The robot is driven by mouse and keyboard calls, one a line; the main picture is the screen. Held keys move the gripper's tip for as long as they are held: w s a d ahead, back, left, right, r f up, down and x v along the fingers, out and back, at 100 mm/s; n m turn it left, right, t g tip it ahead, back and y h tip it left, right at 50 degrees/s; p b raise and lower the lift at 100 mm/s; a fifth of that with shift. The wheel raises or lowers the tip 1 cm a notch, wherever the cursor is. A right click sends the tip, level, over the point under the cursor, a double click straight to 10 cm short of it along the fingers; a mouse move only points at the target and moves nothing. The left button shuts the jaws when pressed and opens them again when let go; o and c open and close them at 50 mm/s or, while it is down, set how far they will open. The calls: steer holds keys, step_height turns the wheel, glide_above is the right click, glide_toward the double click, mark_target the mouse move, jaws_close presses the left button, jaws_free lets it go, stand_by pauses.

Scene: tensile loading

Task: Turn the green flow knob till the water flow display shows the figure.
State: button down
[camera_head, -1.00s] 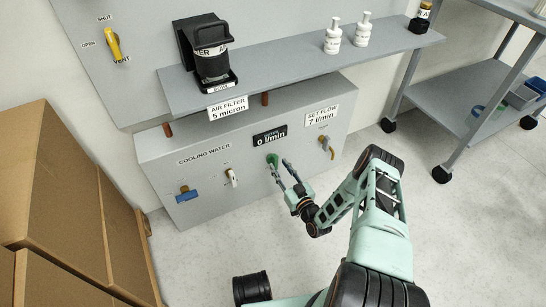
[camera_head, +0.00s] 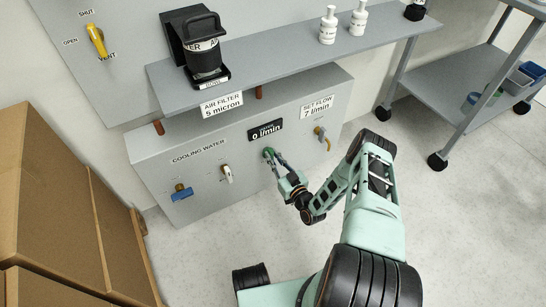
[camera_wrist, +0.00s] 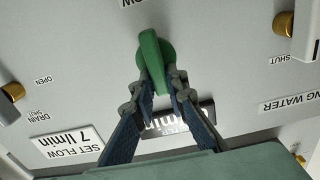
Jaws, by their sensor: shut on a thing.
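The green flow knob (camera_head: 268,153) is on the front of the grey cooling water panel (camera_head: 210,170). It also shows in the wrist view (camera_wrist: 152,60), with a round base and a long grip. My gripper (camera_head: 274,160) is at the knob, and in the wrist view its two fingers (camera_wrist: 158,88) are shut on either side of the grip's end. The black water flow display (camera_head: 265,131) above the knob reads 0 l/min. In the wrist view the fingers partly hide it. The white SET FLOW label (camera_head: 317,107) reads 7 l/min.
A blue-handled valve (camera_head: 181,193), a white-handled valve (camera_head: 227,173) and a brass valve (camera_head: 321,137) flank the knob. A grey shelf (camera_head: 280,56) juts out above with an air filter (camera_head: 203,55). Cardboard boxes (camera_head: 60,200) stand at left.

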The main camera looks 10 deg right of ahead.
steer(key=shift+n, duration=0.3)
steer(key=n, duration=0.4)
steer(key=a+f+n, duration=0.1)
steer(key=n, duration=0.4)
steer(key=a+n+p, duration=0.1)
steer(key=n, duration=0.4)
steer(key=shift+s+f, duration=0.15)
steer(key=shift+s, duration=0.1)
steer(key=shift+w+d+f+n+b, duration=0.15)
steer(key=shift+f+n, duration=0.15)
steer(key=shift+n, duration=1.95)
steer(key=shift+s+d+f+n+b, duration=0.1)
steer(key=shift+f+n+b, duration=0.2)
steer(key=shift+n, duration=2)
steer(key=shift+w+d+f+n+b, duration=0.15)
steer(key=shift+f+n, duration=0.2)
steer(key=shift+n, duration=1.9)
